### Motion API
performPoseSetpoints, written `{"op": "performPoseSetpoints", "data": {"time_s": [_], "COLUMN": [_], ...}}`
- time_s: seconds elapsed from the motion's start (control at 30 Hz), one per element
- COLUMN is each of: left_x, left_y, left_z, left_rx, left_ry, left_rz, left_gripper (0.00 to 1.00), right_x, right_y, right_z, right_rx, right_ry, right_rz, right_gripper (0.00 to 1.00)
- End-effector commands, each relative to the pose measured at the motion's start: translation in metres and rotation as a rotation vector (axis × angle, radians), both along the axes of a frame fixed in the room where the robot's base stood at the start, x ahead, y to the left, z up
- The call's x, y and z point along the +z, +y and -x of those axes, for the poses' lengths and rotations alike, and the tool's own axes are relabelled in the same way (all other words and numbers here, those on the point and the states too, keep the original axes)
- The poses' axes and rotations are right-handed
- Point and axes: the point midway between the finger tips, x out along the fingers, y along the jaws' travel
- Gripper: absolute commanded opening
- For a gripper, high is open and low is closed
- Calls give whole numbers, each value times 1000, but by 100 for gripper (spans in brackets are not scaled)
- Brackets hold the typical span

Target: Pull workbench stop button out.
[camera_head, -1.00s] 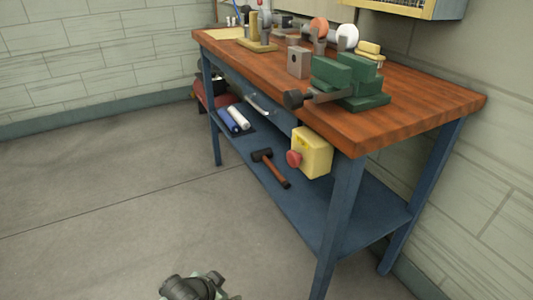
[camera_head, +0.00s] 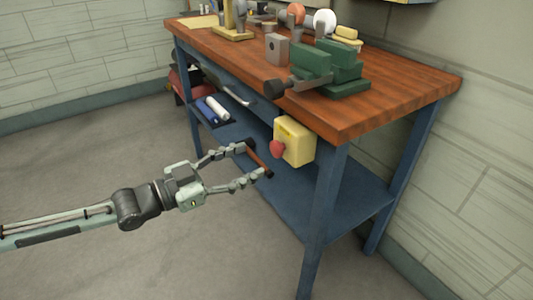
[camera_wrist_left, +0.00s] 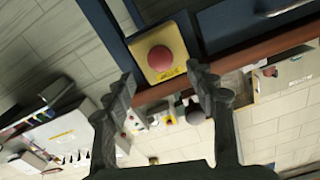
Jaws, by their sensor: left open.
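The red stop button (camera_head: 277,149) sticks out from the front of a yellow box (camera_head: 295,143) fixed under the workbench top near its front right leg. In the left wrist view the round red button (camera_wrist_left: 160,59) sits on the face of the yellow box (camera_wrist_left: 181,47), just beyond and between my fingertips. My left gripper (camera_head: 254,160) is open and empty, its fingers spread and pointing at the bench, apart from the button and a little left of it in the head view. It also shows in the left wrist view (camera_wrist_left: 163,86). My right gripper is not seen.
The workbench (camera_head: 400,97) has a wooden top with a green vise (camera_head: 330,68) overhanging near the box. A hammer (camera_head: 257,157) lies on the blue lower shelf (camera_head: 345,205), behind my gripper in view. The floor in front is clear.

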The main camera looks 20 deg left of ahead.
Motion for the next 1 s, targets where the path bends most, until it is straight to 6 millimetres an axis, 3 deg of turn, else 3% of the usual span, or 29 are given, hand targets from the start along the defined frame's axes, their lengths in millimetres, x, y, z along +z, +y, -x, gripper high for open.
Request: {"op": "performPoseSetpoints", "data": {"time_s": [0.13, 0.4, 0.8, 1.0], "left_x": [1, 1, -1, 0], "left_y": [-13, -32, -37, -37], "left_z": [-18, -41, -47, -47], "left_rx": [1, 0, -1, -1], "left_ry": [-5, -3, 1, 1], "left_rz": [2, 1, -2, -2], "left_gripper": [56, 56, 56, 34], "right_x": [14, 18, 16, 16], "right_y": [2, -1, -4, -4], "right_z": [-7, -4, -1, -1], "right_rx": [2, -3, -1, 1], "right_ry": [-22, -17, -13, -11], "right_rz": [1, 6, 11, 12], "right_gripper": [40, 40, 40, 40]}}
